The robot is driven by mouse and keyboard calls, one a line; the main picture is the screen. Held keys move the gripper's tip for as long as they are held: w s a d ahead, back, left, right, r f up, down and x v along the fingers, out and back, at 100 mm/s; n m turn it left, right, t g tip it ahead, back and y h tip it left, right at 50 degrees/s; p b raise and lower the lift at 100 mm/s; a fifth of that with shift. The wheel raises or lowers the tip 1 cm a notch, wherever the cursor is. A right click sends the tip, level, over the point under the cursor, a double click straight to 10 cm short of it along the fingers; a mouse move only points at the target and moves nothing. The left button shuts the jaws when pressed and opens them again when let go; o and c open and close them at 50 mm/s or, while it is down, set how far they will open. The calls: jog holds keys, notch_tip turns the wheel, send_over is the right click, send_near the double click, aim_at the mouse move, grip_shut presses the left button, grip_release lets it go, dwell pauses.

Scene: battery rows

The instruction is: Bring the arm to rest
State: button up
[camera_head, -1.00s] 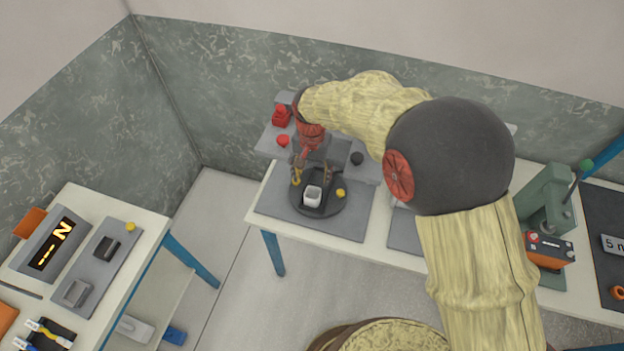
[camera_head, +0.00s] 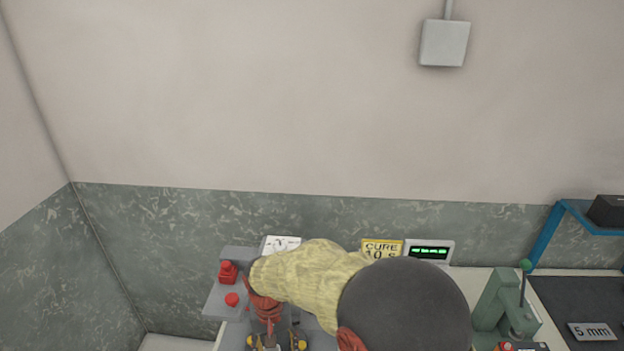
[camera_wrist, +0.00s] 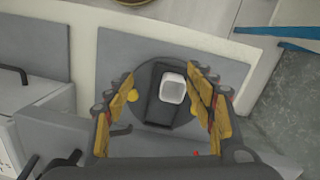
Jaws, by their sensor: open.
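My gripper (camera_wrist: 163,92) is open, with its yellow-padded fingers spread to left and right in the wrist view. Between them in that view is a white, cup-like piece (camera_wrist: 173,88) on a dark block (camera_wrist: 157,108) of a round dark fixture (camera_wrist: 188,122). I see no finger touching the white piece; the height gap cannot be told. In the head view my gripper (camera_head: 277,342) is at the bottom edge, partly cut off, under my bent arm. The white piece is out of sight there.
A red button (camera_head: 232,299) and a red part (camera_head: 227,272) stand left of my arm. A yellow "CURE 10 S" sign (camera_head: 382,247) and a green-lit display (camera_head: 430,252) stand behind it. A green press (camera_head: 502,305) stands to the right. The grey mat (camera_wrist: 120,55) has bare room around the fixture.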

jog(key=s+d+r+t+b, duration=0.1)
jog(key=s+d+r+t, duration=0.1)
jog(key=s+d+r, duration=0.3)
jog(key=s+d+r+m+t+b, duration=0.1)
jog(key=s+d+r+t, duration=0.1)
jog(key=s+d+r, duration=0.4)
jog(key=s+d+r+m+t+b, duration=0.1)
jog(key=s+d+r, duration=0.4)
jog(key=d+r, duration=0.6)
jog(key=d+t, duration=0.1)
jog(key=d, duration=0.5)
jog(key=shift+s+d+r+y, duration=0.15)
jog(key=shift+s+r+y, duration=0.05)
jog(key=shift+y, duration=0.1)
jog(key=shift+c, duration=0.4)
